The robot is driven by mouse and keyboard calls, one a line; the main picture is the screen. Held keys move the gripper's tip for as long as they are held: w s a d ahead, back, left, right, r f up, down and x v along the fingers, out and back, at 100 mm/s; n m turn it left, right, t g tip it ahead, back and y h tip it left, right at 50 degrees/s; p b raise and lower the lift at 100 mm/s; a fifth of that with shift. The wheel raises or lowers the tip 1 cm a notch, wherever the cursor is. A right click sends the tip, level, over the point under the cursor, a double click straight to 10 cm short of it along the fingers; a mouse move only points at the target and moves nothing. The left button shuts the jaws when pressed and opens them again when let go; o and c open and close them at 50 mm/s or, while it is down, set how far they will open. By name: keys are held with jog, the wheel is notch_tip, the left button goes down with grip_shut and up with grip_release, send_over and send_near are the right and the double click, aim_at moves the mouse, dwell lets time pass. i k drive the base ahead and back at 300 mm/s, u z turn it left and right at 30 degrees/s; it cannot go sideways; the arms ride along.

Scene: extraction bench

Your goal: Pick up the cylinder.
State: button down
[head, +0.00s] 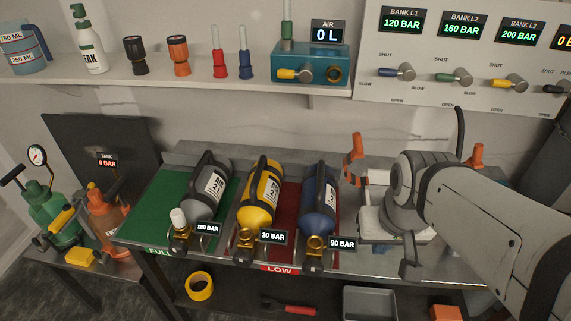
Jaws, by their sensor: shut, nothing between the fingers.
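Three cylinders lie on the bench, valves toward me: a grey one (208,190) tagged 180 BAR on the green FULL mat (160,205), a yellow one (259,195) tagged 30 BAR, and a blue one (318,203) tagged 90 BAR. The yellow and blue ones are at the red LOW mat (284,225). Each has a black carry handle and a brass valve; the grey one's valve has a white knob. Which cylinder the task means cannot be told. My gripper (410,264) is right of the blue cylinder, shut and empty, apart from all three.
A valve panel (455,60) is upper right.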

aim_at(256, 209)
jog(key=k, duration=1.1)
jog(key=u, duration=0.25)
jog(key=i, duration=0.8)
jog(key=u, duration=0.15)
